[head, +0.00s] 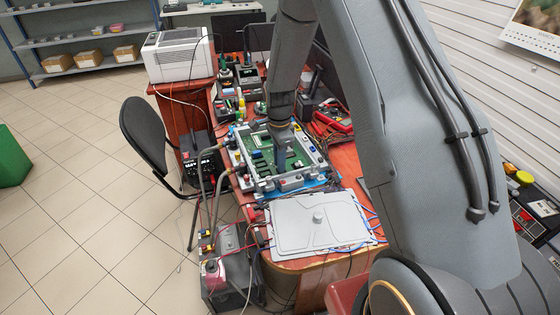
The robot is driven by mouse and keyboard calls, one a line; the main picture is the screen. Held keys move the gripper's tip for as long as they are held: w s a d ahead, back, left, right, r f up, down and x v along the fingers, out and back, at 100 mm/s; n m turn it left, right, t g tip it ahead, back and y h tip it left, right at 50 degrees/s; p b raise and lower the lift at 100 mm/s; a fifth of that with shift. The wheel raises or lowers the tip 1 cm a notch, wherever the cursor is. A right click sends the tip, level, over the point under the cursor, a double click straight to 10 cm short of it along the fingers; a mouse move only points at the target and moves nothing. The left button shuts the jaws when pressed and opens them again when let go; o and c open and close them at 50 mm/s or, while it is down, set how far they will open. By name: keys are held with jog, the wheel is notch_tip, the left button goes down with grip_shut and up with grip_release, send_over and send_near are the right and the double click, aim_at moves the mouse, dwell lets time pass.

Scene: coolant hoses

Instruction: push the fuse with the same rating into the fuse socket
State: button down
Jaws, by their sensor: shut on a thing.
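A green circuit board (294,157) sits in a grey metal frame on the red-brown desk, in the middle of the head view. My gripper (281,137) points down over the upper part of this board, small and partly hidden by my own wrist. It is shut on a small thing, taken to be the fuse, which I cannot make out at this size. The fuse socket and any rating marks are also too small to make out. I cannot tell whether the held thing touches the board.
A grey lid with a knob (312,228) lies in front of the board. Hoses and cables run along the board's left side. A black chair (147,135) and a white printer (177,54) stand to the left.

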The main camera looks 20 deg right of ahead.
jog(key=shift+f, duration=0.75)
dwell(2.2)
jog(key=c, duration=1.5)
grip_release()
jog(key=shift+c, duration=0.2)
jog(key=shift+o, duration=0.4)
jog(key=shift+o, duration=0.8)
jog(key=shift+r+p, duration=1.65)
jog(key=shift+r, duration=1.85)
